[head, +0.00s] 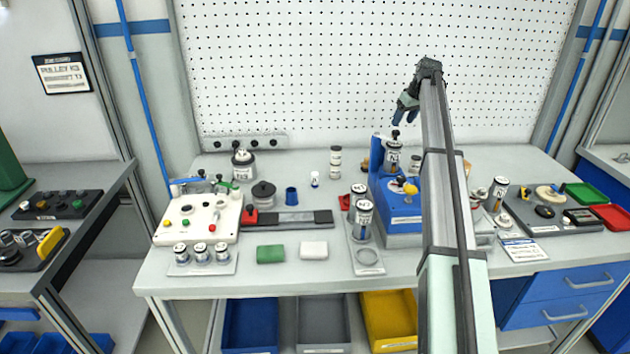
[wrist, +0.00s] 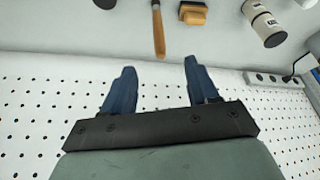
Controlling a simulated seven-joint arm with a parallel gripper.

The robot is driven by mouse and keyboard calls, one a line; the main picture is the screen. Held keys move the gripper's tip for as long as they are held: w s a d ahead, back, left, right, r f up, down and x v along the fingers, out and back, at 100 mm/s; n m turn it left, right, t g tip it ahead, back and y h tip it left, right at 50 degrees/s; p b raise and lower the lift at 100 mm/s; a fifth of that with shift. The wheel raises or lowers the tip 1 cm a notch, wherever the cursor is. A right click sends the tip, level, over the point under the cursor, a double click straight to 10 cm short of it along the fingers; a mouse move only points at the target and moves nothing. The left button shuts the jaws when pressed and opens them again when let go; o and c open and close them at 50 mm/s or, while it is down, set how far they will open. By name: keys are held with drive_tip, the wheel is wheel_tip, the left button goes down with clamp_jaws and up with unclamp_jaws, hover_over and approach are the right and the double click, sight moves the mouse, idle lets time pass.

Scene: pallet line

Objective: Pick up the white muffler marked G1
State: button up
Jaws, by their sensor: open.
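I cannot read a G1 mark on any part, so which one is the white muffler is unclear. White-and-dark cylinders that could be it include a row of small ones (head: 201,253) on a plate at the front left, a stacked one (head: 335,162) at the back, and larger ones (head: 361,220) on a plate left of the blue fixture. My gripper (head: 404,116) is raised high in front of the pegboard, above the bench's back edge. In the wrist view my gripper (wrist: 157,88) has its two blue fingers wide apart with nothing between them.
The blue fixture (head: 402,212) stands mid-bench beside my arm. A white box with buttons (head: 200,222), a green block (head: 270,254) and a white block (head: 314,250) are left of it. The wrist view shows a wooden handle (wrist: 158,32) and a white cylinder (wrist: 266,24).

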drive_tip(key=w+a+n, duration=0.1)
drive_tip(key=w+a, duration=0.1)
drive_tip(key=a, duration=1)
drive_tip(key=n+g, duration=0.4)
drive_tip(key=n, duration=0.6)
hover_over(316, 173)
drive_tip(key=d, duration=0.2)
wheel_tip(316, 173, down, 6)
drive_tip(key=f, duration=0.5)
drive_tip(key=a+f, duration=0.1)
drive_tip(key=f, duration=0.2)
drive_tip(key=shift+a, duration=0.1)
drive_tip(key=shift+a+f, duration=0.2)
drive_tip(key=shift+f, duration=0.65)
drive_tip(key=shift+a+f, duration=0.2)
drive_tip(key=shift+f, duration=0.7)
drive_tip(key=shift+a+f, duration=0.2)
drive_tip(key=shift+f, duration=0.65)
drive_tip(key=shift+c, duration=0.3)
